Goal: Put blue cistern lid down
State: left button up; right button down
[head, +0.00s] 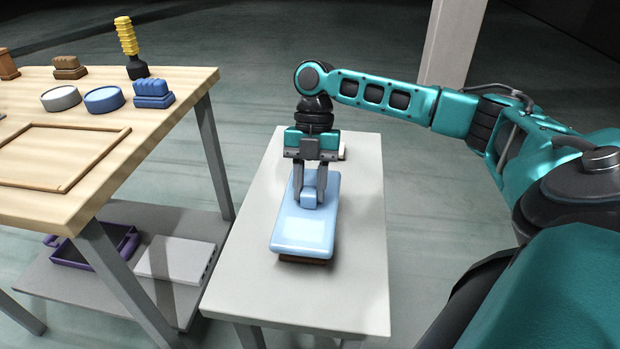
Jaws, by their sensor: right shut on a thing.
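The blue cistern lid (303,232) is a pale blue rounded slab with a knob on top. It is over the middle of the narrow grey table (350,285), with something brown showing just under its near end. My right gripper (310,198) points down with its fingers shut on the lid's knob. I cannot tell whether the lid rests on the brown thing or hangs just above it. My left gripper is not in view.
A wooden workbench (190,82) at left holds a wooden frame (122,133), round lidded pots, brush-like blocks and a yellow-handled tool (128,38). Its lower shelf holds a purple tray (72,257) and a white box (172,260). The grey table's near end is clear.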

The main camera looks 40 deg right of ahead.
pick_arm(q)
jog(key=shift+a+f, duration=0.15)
pick_arm(e)
jog(key=shift+f, duration=0.15)
jog(key=c, duration=0.7)
grip_release()
pick_arm(q)
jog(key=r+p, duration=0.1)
jog(key=p, duration=0.1)
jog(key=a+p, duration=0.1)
jog(key=p, duration=0.1)
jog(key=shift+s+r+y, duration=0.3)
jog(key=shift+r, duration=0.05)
pick_arm(e)
jog(key=v, duration=1.3)
jog(key=shift+s+a, duration=0.1)
jog(key=shift+a, duration=0.1)
